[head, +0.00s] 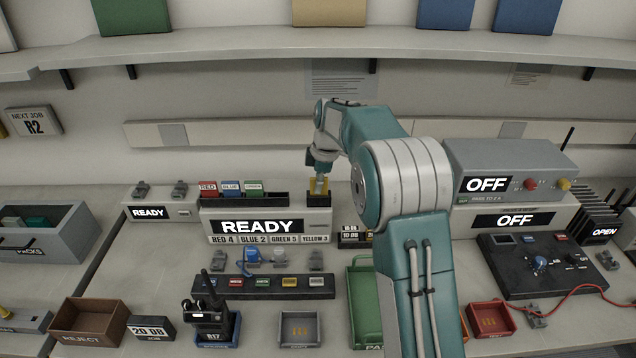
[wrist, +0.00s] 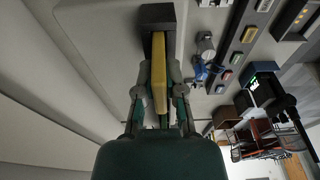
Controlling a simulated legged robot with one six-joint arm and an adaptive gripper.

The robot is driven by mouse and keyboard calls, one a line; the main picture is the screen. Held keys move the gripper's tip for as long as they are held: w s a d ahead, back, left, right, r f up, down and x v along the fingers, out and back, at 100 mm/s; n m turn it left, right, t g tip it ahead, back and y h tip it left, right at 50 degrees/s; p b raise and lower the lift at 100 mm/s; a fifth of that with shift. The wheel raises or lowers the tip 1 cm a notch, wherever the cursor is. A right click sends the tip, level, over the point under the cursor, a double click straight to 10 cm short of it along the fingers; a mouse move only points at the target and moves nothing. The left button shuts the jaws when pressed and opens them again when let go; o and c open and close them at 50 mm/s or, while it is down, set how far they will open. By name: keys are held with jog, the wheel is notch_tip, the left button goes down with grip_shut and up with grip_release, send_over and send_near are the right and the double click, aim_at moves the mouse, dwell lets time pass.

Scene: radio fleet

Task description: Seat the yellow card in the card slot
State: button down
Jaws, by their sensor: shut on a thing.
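The yellow card (head: 319,186) is at the black card slot (head: 318,200) on top of the right end of the grey READY unit (head: 216,228). My gripper (head: 320,178) is above the slot, shut on the card. In the wrist view the yellow card (wrist: 159,72) lies lengthwise between the fingers of my gripper (wrist: 159,88). Its far end reaches the black slot block (wrist: 157,16) there. I cannot tell how deep the card sits in the slot. The fingers hide part of the card.
Red (head: 208,188), blue (head: 231,188) and green (head: 253,188) cards stand in a black rack left of the slot. The OFF unit (head: 513,178) stands at the right. A button strip (head: 263,284) and a handheld radio (head: 212,312) are in front.

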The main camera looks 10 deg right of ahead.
jog(key=shift+f, duration=0.55)
jog(key=c, duration=0.7)
grip_release()
jog(key=shift+o, duration=0.2)
jog(key=r, duration=0.4)
jog(key=d+r, duration=0.1)
jog(key=r, duration=0.1)
jog(key=shift+r, duration=0.6)
